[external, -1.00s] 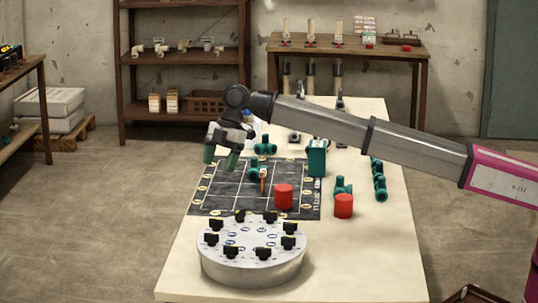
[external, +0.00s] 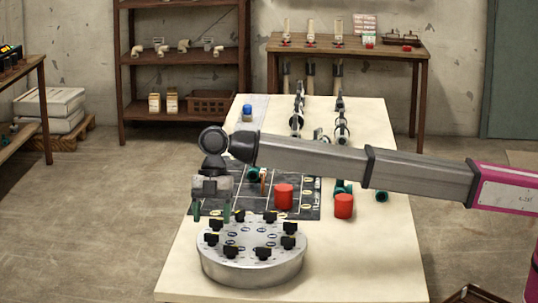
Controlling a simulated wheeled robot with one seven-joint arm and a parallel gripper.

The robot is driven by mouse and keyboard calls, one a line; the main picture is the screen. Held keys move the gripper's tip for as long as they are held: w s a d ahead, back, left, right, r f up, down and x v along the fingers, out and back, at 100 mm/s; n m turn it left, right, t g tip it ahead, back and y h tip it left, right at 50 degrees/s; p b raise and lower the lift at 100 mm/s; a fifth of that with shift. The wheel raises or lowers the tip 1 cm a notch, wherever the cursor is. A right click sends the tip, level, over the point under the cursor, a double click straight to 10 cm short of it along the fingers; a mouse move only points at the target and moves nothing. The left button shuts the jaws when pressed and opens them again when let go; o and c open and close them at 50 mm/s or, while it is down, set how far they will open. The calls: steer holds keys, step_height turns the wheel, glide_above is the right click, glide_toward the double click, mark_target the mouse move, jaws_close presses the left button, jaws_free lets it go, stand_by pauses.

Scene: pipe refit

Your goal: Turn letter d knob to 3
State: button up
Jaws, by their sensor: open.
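A round grey dial box (external: 252,272) stands at the front left of the table. Several black knobs, such as the front one (external: 263,253), ring its top around blue markings. The letters and numbers are too small to read, so I cannot tell which knob is d. My gripper (external: 212,212) points down with its two green fingers apart and empty. In the picture it is just above and behind the left rear of the dial box, apart from the knobs.
A dark gridded mat (external: 308,200) lies behind the box. A red cylinder (external: 284,197) is on it, another red cylinder (external: 344,206) is to its right, and teal fittings (external: 382,196) are nearby. The cream table (external: 360,265) is clear at front right.

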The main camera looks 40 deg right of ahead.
mark_target(212, 239)
steer(key=shift+x, duration=2.1)
steer(key=c, duration=0.9)
